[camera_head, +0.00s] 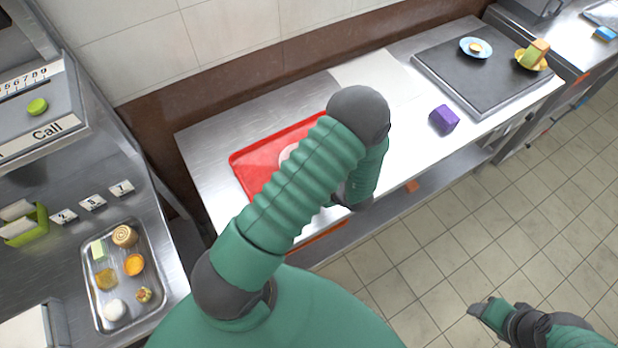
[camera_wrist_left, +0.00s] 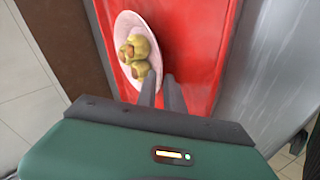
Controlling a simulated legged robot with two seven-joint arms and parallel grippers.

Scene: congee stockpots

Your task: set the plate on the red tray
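The pinkish-white plate (camera_wrist_left: 124,27) holds yellow-brown food pieces (camera_wrist_left: 138,55) and shows over the red tray (camera_wrist_left: 195,50) in the left wrist view. I cannot tell whether the plate touches the tray. My left gripper (camera_wrist_left: 161,82) has its two dark fingers close together with the plate's near rim between them. In the head view the red tray (camera_head: 243,163) lies on the steel counter, and a sliver of the plate (camera_head: 287,153) shows beside my arm, which hides the rest and the left gripper. My right gripper (camera_head: 484,312) is low at the right over the floor, its fingers unclear.
A purple block (camera_head: 443,120) stands on the counter (camera_head: 205,150) near a dark slab (camera_head: 480,75) with a blue plate (camera_head: 476,48) and a yellow bowl (camera_head: 532,60). A metal tray of food (camera_head: 150,318) is at the left. Bare counter lies around the white sheet (camera_head: 375,75).

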